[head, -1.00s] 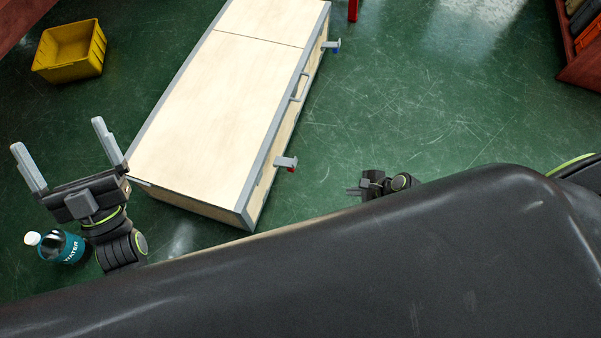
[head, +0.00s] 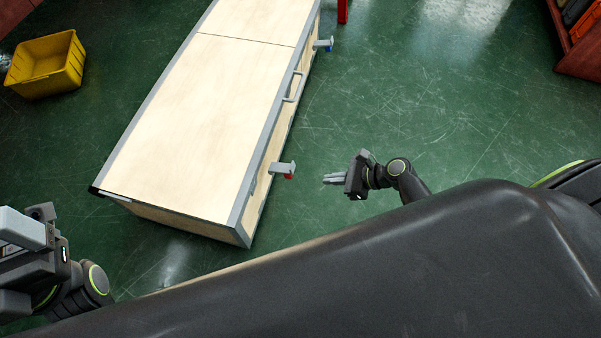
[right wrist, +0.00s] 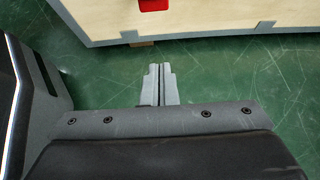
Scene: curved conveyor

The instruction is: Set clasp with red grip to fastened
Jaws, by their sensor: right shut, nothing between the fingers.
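The clasp with the red grip (head: 281,167) is a grey lever sticking out from the near right side of the long wooden case (head: 175,135). Its red grip (head: 289,177) shows below the grey bar, and a red part also shows at the top of the right wrist view (right wrist: 153,4). My right gripper (head: 326,179) is shut and empty, a short way right of the clasp, its fingers pointing at it without touching. In the right wrist view its closed fingers (right wrist: 160,70) point toward the case over green floor. My left gripper (head: 15,265) is open at the left edge, partly cut off.
A second clasp with a blue grip (head: 326,45) sticks out farther along the same side, past a grey handle (head: 295,86). A yellow bin (head: 47,65) stands at the upper left. Green floor (head: 430,110) right of the case is clear.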

